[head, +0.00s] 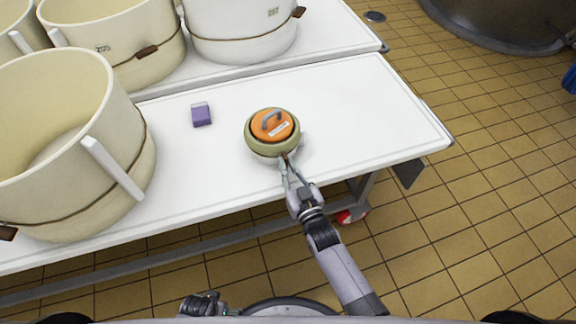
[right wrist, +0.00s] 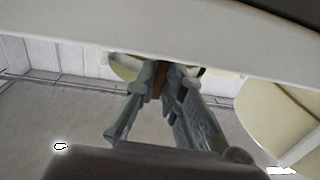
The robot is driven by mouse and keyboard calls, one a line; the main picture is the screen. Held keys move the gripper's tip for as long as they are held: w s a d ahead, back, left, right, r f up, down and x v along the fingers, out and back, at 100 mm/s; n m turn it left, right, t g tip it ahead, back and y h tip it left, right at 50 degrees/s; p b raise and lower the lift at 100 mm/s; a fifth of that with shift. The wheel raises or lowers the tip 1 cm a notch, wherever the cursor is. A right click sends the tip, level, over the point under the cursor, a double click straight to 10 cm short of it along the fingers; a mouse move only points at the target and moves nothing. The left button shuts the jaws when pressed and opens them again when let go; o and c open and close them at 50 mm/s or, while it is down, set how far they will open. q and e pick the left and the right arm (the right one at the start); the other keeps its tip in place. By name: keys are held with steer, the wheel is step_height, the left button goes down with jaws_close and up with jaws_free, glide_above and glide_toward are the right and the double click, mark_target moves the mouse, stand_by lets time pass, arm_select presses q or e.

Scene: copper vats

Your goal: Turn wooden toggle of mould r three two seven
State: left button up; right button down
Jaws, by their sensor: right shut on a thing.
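My right gripper (head: 288,163) is at the mould's near side. In the right wrist view, its fingers (right wrist: 160,72) are shut on a brown wooden toggle (right wrist: 157,86). The toggle is mostly hidden between the fingers, and its turn angle cannot be told. My left gripper (head: 203,304) is low at the bottom edge of the head view, away from the table; its fingers are unclear.
Large cream moulds with cords and brown toggles stand at the left (head: 130,185) and on the rear table (head: 240,30). A purple-and-white block (head: 201,115) lies left of the small mould. The white table (head: 370,110) is clear to the right.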

steer(key=shift+f, duration=0.1)
steer(key=c, duration=1.7)
jaws_free()
steer(key=v, duration=1.2)
